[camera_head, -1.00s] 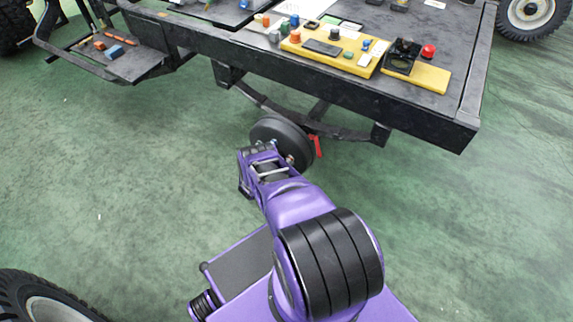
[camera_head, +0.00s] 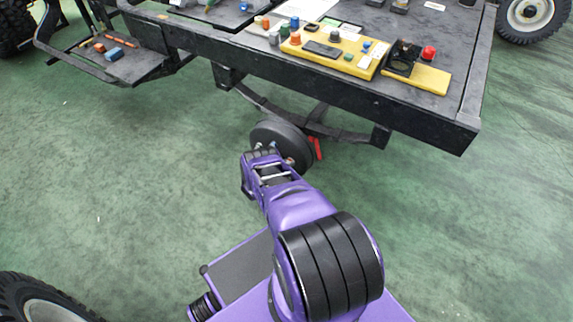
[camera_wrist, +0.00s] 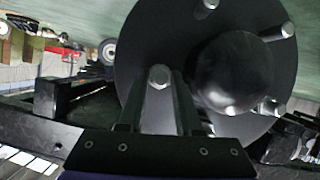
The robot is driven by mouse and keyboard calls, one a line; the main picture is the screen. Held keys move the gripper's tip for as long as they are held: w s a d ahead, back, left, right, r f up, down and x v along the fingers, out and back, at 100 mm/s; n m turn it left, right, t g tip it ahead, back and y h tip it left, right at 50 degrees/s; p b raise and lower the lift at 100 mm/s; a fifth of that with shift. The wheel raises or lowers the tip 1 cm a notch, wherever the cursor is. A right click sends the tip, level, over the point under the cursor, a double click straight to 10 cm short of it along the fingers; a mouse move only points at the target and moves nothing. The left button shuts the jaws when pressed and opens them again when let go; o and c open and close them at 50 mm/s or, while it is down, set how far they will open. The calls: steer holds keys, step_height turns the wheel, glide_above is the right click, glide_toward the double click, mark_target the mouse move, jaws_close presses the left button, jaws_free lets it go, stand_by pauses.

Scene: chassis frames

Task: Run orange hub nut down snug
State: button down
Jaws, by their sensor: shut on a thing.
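The dark round hub disc (camera_wrist: 130,45) fills much of the wrist view, with a smooth dark dome (camera_wrist: 235,70) at its middle and several silver studs or nuts around it. My gripper (camera_wrist: 160,92) has its two fingers on either side of a hexagonal nut (camera_wrist: 160,76) at the disc's left side and is shut on it. This nut looks silver-grey; no orange shows on it here. In the head view the hub (camera_head: 272,132) sits under the cart's edge, and my purple arm hides part of it and the fingertips.
The black cart bed (camera_head: 400,105) overhangs the hub. A yellow board (camera_head: 335,62) with small parts lies on it. A red piece (camera_head: 317,148) is right beside the hub. A low side step (camera_head: 125,67) holds a few parts. Green floor is free on both sides.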

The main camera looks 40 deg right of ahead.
steer(key=shift+s+f+m+t+y, duration=0.1)
steer(key=shift+m+t+y, duration=0.15)
steer(key=shift+m+t, duration=0.5)
steer(key=shift+s+r+m+t+y, duration=0.15)
steer(key=shift+m+t, duration=0.3)
steer(key=shift+m, duration=0.55)
steer(key=shift+s+f+m+t+y, duration=0.15)
steer(key=shift+m+t+y, duration=0.15)
steer(key=shift+m+t, duration=0.45)
steer(key=shift+w, duration=0.1)
steer(key=c, duration=0.9)
jaws_free()
steer(key=shift+o, duration=0.2)
